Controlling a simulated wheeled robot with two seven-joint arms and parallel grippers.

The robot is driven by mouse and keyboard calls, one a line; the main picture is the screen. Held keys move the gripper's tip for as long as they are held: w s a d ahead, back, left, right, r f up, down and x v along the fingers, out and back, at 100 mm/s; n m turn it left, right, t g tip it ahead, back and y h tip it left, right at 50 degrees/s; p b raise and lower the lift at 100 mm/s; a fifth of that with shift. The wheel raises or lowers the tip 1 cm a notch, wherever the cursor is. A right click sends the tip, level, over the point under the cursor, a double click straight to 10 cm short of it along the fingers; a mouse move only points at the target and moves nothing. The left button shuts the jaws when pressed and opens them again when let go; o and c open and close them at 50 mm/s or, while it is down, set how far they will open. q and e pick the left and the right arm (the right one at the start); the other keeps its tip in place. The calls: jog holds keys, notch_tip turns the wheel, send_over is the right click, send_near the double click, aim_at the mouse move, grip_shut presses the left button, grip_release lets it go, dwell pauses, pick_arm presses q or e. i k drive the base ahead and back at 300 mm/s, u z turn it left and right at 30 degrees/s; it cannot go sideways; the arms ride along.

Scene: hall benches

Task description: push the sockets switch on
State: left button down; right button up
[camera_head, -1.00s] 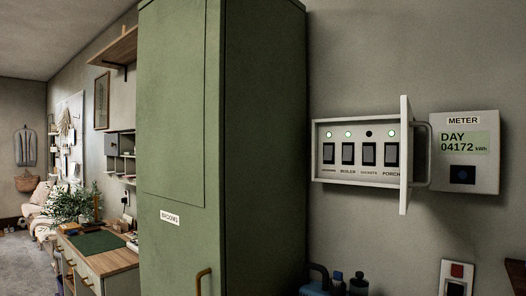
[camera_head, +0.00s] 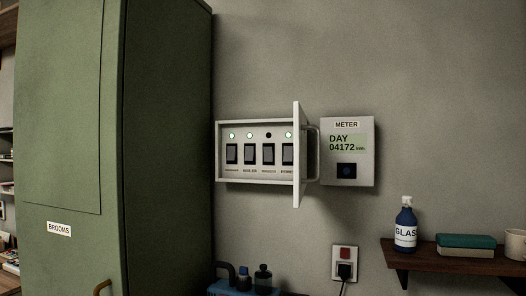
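A white switch box (camera_head: 225,168) hangs on the wall right of the green cupboard, its door (camera_head: 297,155) swung out at the right. Inside is a row of dark rocker switches with small lamps above. The sockets switch (camera_head: 268,154) is third from the left. Its label is too small to read now but reads as sockets in the earlier frame. The lamp (camera_head: 269,135) above it is dark, while the other lamps glow green. Neither of my grippers shows.
The green cupboard (camera_head: 165,150) labelled BROOMS stands close left of the box. A meter (camera_head: 347,185) hangs right of the open door. A wall socket (camera_head: 345,256) holds a plug.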

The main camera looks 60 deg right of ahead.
aim_at(268, 151)
jog(key=i, duration=0.5)
jog(key=z, duration=3.1)
